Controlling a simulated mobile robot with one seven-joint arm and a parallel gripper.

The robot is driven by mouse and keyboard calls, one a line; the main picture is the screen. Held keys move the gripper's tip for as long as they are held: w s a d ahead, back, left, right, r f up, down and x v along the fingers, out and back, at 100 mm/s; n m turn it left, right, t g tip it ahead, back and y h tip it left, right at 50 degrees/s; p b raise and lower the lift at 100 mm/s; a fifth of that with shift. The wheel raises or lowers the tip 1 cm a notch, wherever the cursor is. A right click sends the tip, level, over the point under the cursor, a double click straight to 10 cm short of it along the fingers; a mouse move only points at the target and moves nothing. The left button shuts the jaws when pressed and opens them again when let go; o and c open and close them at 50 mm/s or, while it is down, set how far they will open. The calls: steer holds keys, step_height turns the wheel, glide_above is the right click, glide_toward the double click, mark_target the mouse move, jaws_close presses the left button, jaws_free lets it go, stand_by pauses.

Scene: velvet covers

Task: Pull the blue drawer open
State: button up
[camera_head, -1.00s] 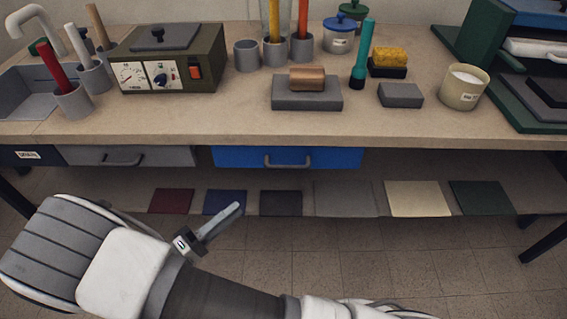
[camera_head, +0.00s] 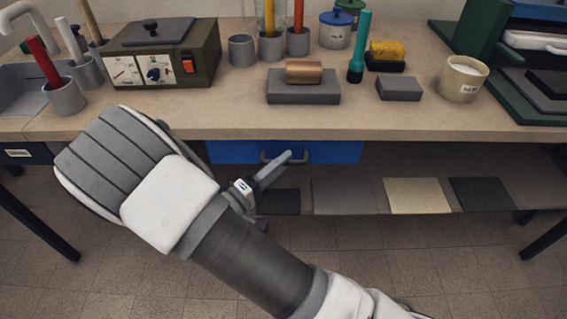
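The blue drawer (camera_head: 335,152) is under the bench top near the middle, and its front looks flush with the bench. Its grey bar handle (camera_head: 265,157) is at the middle of the front, partly covered by my gripper. My gripper (camera_head: 285,157) reaches up and right from my wrist, its tip overlapping the right part of the handle in the picture. I cannot tell whether it touches the handle. Only one finger shows clearly, so its opening is hidden.
The bench top (camera_head: 200,125) holds a control box (camera_head: 165,55), several pots, a copper roller (camera_head: 304,71) on a grey block, and a cream jar (camera_head: 463,80). A low shelf with flat coloured sheets (camera_head: 417,196) lies beneath. Floor in front is open.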

steer(key=shift+w+d, duration=0.25)
jaws_close()
stand_by(1.4)
